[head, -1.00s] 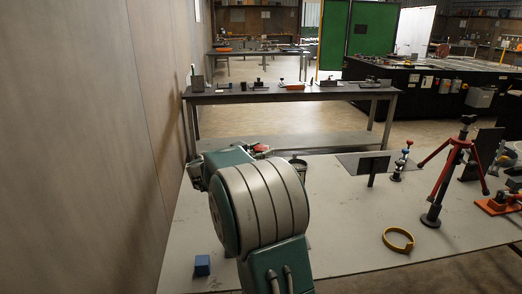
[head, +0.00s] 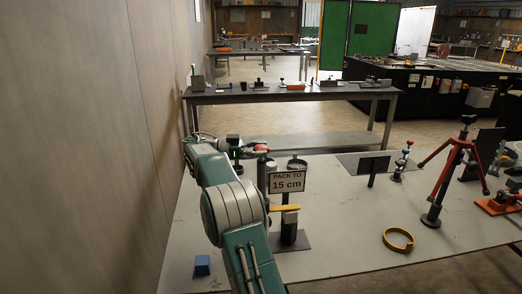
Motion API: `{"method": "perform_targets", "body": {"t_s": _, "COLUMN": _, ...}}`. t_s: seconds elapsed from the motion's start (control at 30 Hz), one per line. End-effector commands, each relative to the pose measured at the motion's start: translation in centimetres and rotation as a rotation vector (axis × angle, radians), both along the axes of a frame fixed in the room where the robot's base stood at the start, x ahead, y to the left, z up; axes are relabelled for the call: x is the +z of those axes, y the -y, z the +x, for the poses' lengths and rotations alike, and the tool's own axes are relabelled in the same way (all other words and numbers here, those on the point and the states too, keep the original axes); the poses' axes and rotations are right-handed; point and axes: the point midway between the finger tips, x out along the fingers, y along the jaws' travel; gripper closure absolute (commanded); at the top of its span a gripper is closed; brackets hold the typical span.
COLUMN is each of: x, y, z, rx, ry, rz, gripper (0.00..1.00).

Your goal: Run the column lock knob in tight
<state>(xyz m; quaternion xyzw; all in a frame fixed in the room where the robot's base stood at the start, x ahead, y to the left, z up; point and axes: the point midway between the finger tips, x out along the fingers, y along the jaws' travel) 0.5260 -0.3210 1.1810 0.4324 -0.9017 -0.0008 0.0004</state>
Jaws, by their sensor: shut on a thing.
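My gripper (head: 250,147) is small and far off, at the end of my arm on the far left of the near bench. It is shut on a small red part (head: 262,147), which looks like the column lock knob. The fingers and the knob's thread are too small to make out. A grey upright cylinder (head: 264,176) stands just below and in front of the red part. I cannot tell whether the knob is seated against the column.
A wall closes the left side.

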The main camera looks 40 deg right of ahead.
Motion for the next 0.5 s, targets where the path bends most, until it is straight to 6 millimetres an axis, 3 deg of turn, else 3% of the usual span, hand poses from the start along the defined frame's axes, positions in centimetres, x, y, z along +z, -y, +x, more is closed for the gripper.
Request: {"method": "perform_targets", "body": {"t_s": 0.5, "x": 0.18, "y": -0.02, "z": 0.17, "rx": -0.035, "ry": 0.003, "rz": -0.005, "gripper": 0.80}}
